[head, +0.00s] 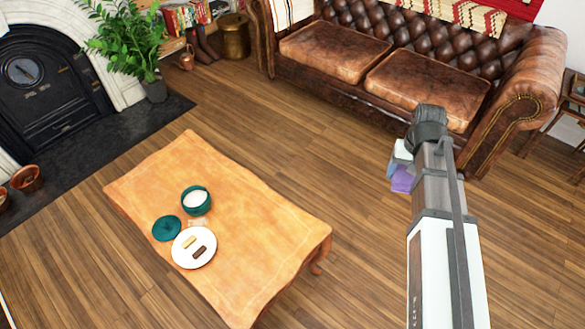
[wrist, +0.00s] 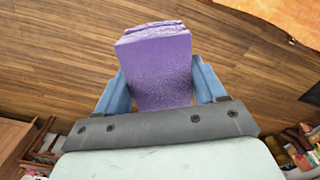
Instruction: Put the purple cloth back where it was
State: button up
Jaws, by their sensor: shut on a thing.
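The purple cloth (wrist: 158,75) looks like a folded block with stacked layers at its far end. In the wrist view it sits between the two blue fingers of my gripper (wrist: 160,88), which is shut on it. In the head view a small part of the purple cloth (head: 403,180) shows beside my arm, and most of it is hidden. My gripper (head: 398,172) is in the air over the wooden floor, right of the coffee table and in front of the sofa.
A brown leather sofa (head: 330,50) stands behind. A plant (head: 128,40) is by the fireplace.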

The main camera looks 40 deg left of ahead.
jog(key=s+a+f+n, duration=0.3)
jog(key=s+a+f, duration=0.4)
jog(key=a, duration=1)
jog(key=s+a+f+n, duration=0.35)
jog(key=s+a, duration=0.55)
jog(key=a, duration=0.8)
jog(key=s+a+f+n, duration=0.2)
jog(key=s+a+f, duration=0.6)
jog(key=a, duration=0.9)
jog(key=n, duration=0.4)
send_near(219, 178)
jog(key=shift+f, duration=3)
jog(key=shift+f, duration=0.2)
jog(key=o, duration=1)
